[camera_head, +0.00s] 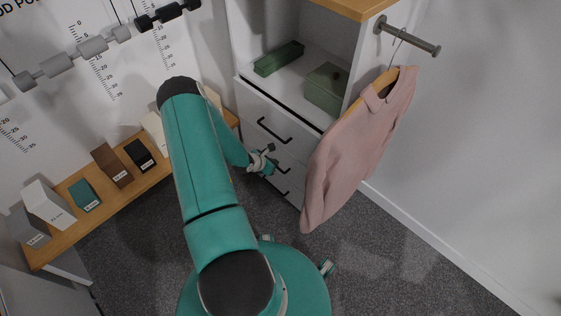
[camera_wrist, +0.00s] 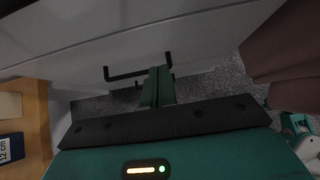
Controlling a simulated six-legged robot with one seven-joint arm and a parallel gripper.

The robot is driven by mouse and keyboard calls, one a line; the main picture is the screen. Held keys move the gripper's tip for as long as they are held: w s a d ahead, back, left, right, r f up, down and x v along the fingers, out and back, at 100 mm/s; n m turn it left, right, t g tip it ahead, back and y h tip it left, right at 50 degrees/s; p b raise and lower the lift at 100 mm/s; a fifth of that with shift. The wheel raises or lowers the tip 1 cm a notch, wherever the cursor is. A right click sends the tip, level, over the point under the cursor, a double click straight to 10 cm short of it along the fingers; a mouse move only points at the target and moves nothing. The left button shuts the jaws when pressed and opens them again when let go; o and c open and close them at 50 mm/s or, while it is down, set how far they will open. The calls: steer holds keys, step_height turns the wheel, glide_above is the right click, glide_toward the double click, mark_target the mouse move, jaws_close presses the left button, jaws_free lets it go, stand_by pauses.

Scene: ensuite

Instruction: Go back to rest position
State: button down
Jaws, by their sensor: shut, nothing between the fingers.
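My gripper (camera_head: 266,163) is at the end of my teal arm, low in front of the white drawer cabinet (camera_head: 250,98). In the wrist view its two teal fingers (camera_wrist: 158,86) are together with nothing between them. They are close to a black drawer handle (camera_wrist: 122,75); I cannot tell whether they touch it. In the head view my arm hides part of the shelf and floor behind it.
A pink shirt (camera_head: 350,150) hangs from a wall peg (camera_head: 410,38) right of the cabinet. A low wooden shelf (camera_head: 68,241) with several boxes stands at left. Green boxes (camera_head: 327,87) sit in the cabinet. Grey carpet (camera_head: 375,255) is clear at right.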

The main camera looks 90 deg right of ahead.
steer(key=v, duration=0.6)
steer(key=shift+w, duration=0.2)
steer(key=shift+r, duration=0.15)
steer(key=w+a+r+m+t+h, duration=0.15)
steer(key=w+r+m, duration=0.25)
steer(key=w+r, duration=1.3)
steer(key=w+a+r+m+t, duration=0.1)
steer(key=w+a+r+m, duration=0.1)
steer(key=w+a+r, duration=0.45)
steer(key=w+a+r+m+t, duration=0.1)
steer(key=w+a+r+m, duration=0.2)
steer(key=r, duration=0.6)
steer(key=w+a+r+t+y, duration=0.15)
steer(key=a+r, duration=0.35)
steer(key=a, duration=0.5)
steer(key=a+r+m+t+y, duration=0.15)
steer(key=a+r, duration=0.25)
steer(key=a, duration=0.5)
steer(key=w+a+r+t+y, duration=0.1)
steer(key=a+r+t+y, duration=0.3)
steer(key=a, duration=0.6)
steer(key=s+a+r, duration=0.2)
steer(key=a, duration=0.4)
steer(key=s+a+r+t+y, duration=0.1)
steer(key=s+a+r, duration=0.1)
steer(key=a, duration=0.4)
steer(key=shift+s+r+n, duration=0.2)
steer(key=shift+r+n, duration=0.15)
steer(key=shift+r, duration=0.05)
